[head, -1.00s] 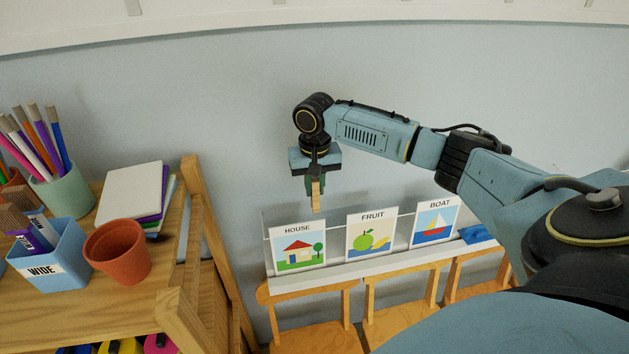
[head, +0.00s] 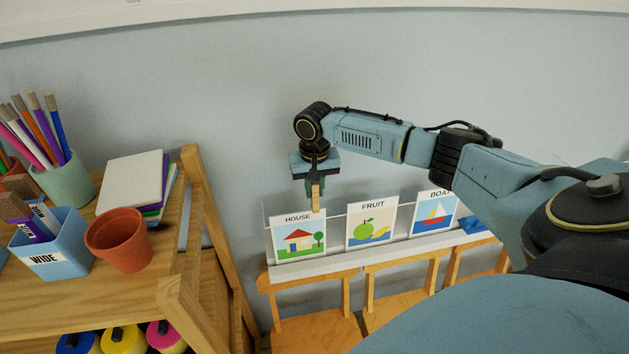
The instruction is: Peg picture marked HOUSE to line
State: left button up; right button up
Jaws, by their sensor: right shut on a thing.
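The picture marked HOUSE (head: 299,238) stands in the white rack (head: 345,258) by the wall, leftmost of three pictures. It shows a house and a tree. My right gripper (head: 315,192) points down above its top edge and is shut on a wooden peg (head: 316,201). The peg's lower end overlaps the picture's top edge near its right side in the head view; I cannot tell whether they touch. No line is visible. My left gripper is not in view.
The picture marked FRUIT (head: 371,223) and the BOAT picture (head: 435,214) stand to the right in the rack. Small wooden chairs (head: 318,330) are below. A wooden shelf unit (head: 140,280) with a terracotta pot (head: 120,240), brushes and paper fills the left.

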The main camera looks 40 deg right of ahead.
jog(key=shift+s+a+f, duration=0.1)
jog(key=shift+s+f, duration=0.05)
jog(key=shift+f, duration=0.85)
jog(key=shift+s+a+f, duration=0.1)
jog(key=shift+f, duration=0.85)
jog(key=shift+s+f, duration=0.15)
jog(key=shift+f, duration=0.05)
jog(key=o, duration=0.8)
jog(key=shift+s+a+f, duration=0.1)
jog(key=shift+o, duration=0.2)
jog(key=shift+c, duration=0.4)
jog(key=shift+o, duration=1.1)
